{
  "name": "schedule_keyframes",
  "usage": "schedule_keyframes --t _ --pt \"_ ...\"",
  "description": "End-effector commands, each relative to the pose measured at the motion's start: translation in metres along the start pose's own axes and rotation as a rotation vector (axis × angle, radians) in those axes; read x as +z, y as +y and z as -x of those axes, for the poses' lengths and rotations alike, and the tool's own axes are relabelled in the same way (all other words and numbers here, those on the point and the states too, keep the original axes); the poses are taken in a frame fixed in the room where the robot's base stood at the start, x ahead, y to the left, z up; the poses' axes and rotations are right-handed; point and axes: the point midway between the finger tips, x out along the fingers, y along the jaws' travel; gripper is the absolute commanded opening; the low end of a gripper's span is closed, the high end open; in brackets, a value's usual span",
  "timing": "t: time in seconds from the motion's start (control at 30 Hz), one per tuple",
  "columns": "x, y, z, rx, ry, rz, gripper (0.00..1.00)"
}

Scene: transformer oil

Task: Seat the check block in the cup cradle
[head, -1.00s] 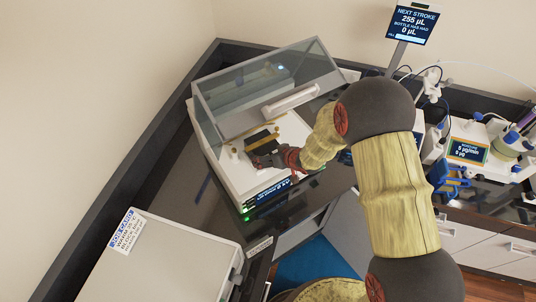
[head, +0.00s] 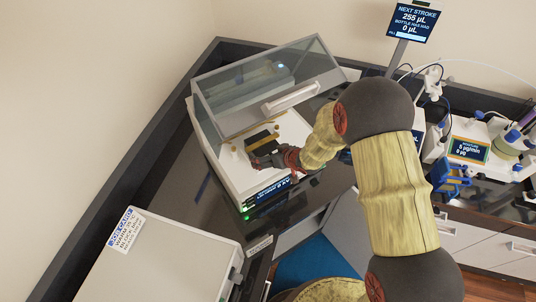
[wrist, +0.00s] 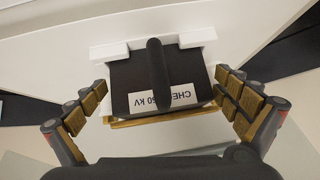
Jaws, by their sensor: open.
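The check block (wrist: 135,78) is a dark block with a raised black bar on top and a white label reading "CHE… 60 kV", upside down in the wrist view. It sits against the white cup cradle (wrist: 196,38), whose two raised corners show at the block's far side. Whether it is fully down in the cradle I cannot tell. My gripper (wrist: 168,106) is open, with one tan-padded finger on each side of the block and a gap on both sides. In the head view the block (head: 262,138) is partly hidden by my gripper (head: 272,156) inside the white instrument.
The white instrument (head: 232,172) has its clear lid (head: 268,82) raised behind my gripper. A white case (head: 165,262) with a job card (head: 126,230) stands at the front left. A display (head: 412,22) and bottle equipment (head: 508,140) stand to the right.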

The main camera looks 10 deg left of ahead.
Motion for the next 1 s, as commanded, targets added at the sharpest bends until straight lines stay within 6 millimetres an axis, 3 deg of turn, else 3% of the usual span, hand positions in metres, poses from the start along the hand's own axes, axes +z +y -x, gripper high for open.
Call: schedule_keyframes --t 0.27,0.7,1.0 --pt "0.001 0.000 0.010 0.001 -0.002 -0.001 1.00" --pt "0.000 0.001 0.093 0.002 0.001 0.000 1.00" --pt "0.000 0.000 0.119 0.000 -0.001 0.000 1.00"
